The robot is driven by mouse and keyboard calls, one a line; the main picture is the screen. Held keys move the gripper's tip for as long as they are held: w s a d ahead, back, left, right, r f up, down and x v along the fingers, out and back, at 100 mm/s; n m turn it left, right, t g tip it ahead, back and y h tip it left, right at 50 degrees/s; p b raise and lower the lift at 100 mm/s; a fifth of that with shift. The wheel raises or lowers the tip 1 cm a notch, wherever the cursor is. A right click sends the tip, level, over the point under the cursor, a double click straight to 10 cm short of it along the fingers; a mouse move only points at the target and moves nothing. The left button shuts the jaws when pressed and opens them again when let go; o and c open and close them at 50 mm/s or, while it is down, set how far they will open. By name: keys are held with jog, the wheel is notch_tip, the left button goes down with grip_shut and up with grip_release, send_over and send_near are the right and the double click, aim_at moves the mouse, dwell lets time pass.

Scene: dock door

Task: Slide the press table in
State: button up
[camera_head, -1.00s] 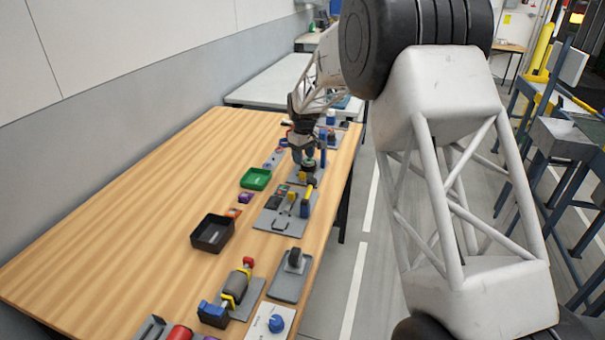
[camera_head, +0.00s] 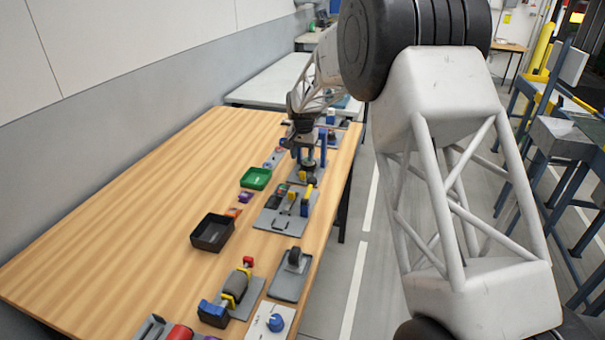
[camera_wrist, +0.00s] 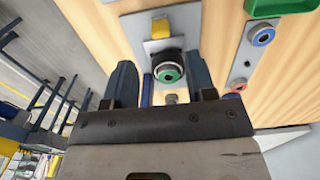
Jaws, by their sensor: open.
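The press stands on a grey base plate (camera_wrist: 135,35) near the right edge of the wooden bench. Its blue posts (camera_head: 322,150) show in the head view. A round black part with a green top and silver ring (camera_wrist: 169,72), seemingly the press table, also shows in the head view (camera_head: 308,163). A yellow block (camera_wrist: 160,28) is on the plate beyond it. My gripper (camera_wrist: 161,72) is open, its two dark fingers apart on either side of the round part in the wrist picture. I cannot tell the height gap or any contact. My wrist partly hides the press.
A green tray (camera_head: 256,179) and a black bin (camera_head: 212,233) stand left of the row of fixtures. A plate with a yellow-handled clamp (camera_head: 286,209) is in front. The bench's left side is clear.

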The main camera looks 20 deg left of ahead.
aim_at(303, 172)
jog(key=shift+f, duration=0.15)
jog(key=shift+f, duration=3.8)
grip_shut()
